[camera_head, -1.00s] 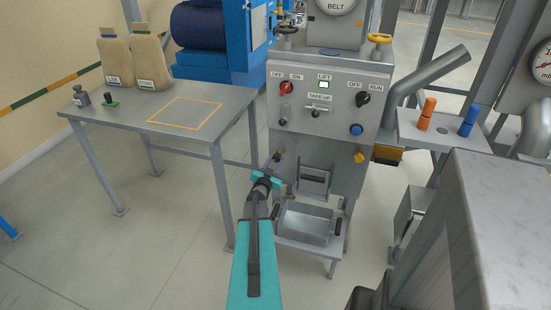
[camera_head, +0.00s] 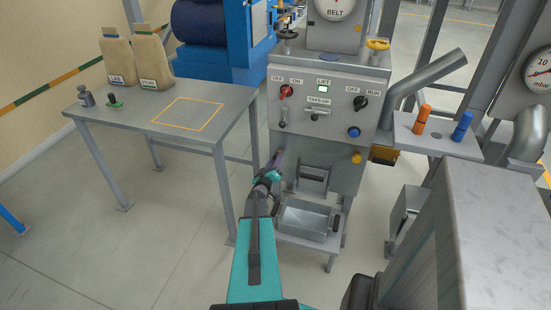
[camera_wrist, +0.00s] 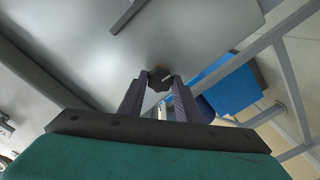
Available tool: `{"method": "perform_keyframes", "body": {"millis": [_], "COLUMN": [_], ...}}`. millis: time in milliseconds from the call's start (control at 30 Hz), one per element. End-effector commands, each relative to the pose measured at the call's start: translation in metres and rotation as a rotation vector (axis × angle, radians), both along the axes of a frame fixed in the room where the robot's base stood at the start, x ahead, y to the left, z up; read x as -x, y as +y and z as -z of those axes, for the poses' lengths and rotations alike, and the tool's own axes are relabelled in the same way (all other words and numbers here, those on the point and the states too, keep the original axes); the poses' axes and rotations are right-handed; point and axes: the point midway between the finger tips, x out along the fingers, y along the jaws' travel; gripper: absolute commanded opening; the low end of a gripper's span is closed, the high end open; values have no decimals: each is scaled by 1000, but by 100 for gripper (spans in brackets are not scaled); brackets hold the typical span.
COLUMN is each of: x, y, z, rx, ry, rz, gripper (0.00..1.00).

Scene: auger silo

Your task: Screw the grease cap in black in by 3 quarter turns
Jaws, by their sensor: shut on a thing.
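The black grease cap (camera_wrist: 160,79) shows between my fingertips in the wrist view as a small dark faceted knob with a pale mark on it. A bit of brass colour shows just behind it, against the grey panel. My gripper (camera_wrist: 160,84) is shut on the cap, one finger on each side. In the head view my gripper (camera_head: 279,156) reaches to the lower left of the grey machine cabinet (camera_head: 325,155). The cap cannot be made out there behind the fingers.
A yellow knob (camera_head: 357,158) and a blue knob (camera_head: 354,132) sit on the cabinet's right side. A metal bin (camera_head: 306,222) stands below my gripper. A grey table (camera_head: 135,115) is close on the left, and a grey block (camera_head: 500,225) is at the right.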

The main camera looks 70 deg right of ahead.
Motion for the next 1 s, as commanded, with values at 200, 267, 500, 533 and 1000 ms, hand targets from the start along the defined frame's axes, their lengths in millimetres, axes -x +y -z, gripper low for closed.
{"method": "perform_keyframes", "body": {"millis": [200,267,500,533,1000], "x": [0,0,0,0,0], "y": [0,0,0,0,0], "z": [-1,0,0,0,2], "rx": [10,12,26,27,45], "ry": [207,263,489,517,819], "rz": [1,0,1,1,0], "gripper": [8,8,8,8,8]}}
